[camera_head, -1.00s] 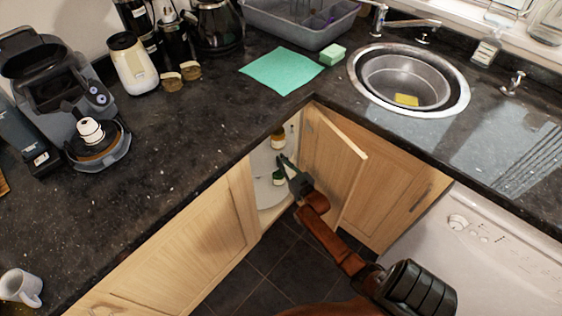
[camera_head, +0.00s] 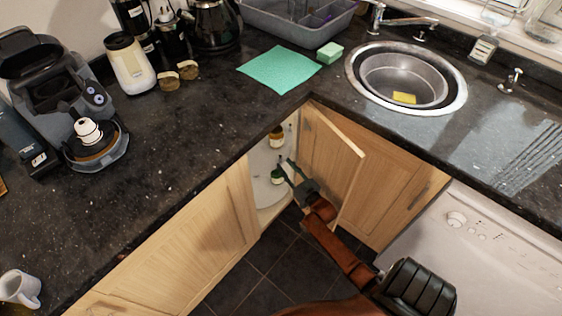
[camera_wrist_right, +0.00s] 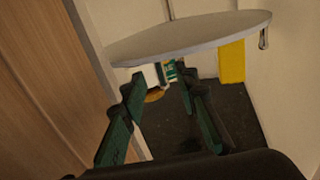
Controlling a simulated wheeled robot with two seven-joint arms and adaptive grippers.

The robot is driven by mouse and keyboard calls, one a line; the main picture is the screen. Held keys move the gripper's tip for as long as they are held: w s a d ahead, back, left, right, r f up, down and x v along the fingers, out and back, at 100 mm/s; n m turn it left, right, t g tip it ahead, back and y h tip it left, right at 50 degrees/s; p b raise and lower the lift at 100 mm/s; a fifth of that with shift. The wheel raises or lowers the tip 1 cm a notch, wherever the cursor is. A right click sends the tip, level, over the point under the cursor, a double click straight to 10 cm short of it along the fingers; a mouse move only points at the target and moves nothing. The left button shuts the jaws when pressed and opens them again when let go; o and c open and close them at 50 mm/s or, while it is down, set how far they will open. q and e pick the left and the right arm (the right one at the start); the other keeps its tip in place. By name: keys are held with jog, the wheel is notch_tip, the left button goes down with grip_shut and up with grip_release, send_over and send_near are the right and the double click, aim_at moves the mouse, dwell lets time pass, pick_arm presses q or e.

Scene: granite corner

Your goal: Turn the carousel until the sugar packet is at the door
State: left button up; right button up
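The corner cupboard is open, and part of the pale round carousel (camera_head: 264,191) shows inside. An amber jar (camera_head: 276,139) stands higher in the opening, and a green jar (camera_head: 277,178) stands lower. My right gripper (camera_head: 285,168) reaches into the opening with its fingers apart. In the right wrist view the open green-padded fingers (camera_wrist_right: 163,88) are below a grey disc (camera_wrist_right: 190,38). A white-and-green item (camera_wrist_right: 171,72) shows between the fingertips; I cannot tell whether they touch it. A yellow block-shaped item (camera_wrist_right: 232,62) is at right. I cannot identify the sugar packet. My left gripper is out of view.
The wooden door (camera_head: 338,165) stands open just right of my right arm. The cupboard front (camera_head: 185,235) is on the left, and the dark worktop (camera_head: 190,125) overhangs the opening. A white appliance (camera_head: 475,245) stands at right. Dark floor tiles (camera_head: 265,255) are clear.

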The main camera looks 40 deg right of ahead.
jog(key=s+a, duration=0.1)
jog(key=s, duration=0.6)
jog(key=shift+s+a, duration=0.15)
jog(key=shift+a, duration=0.05)
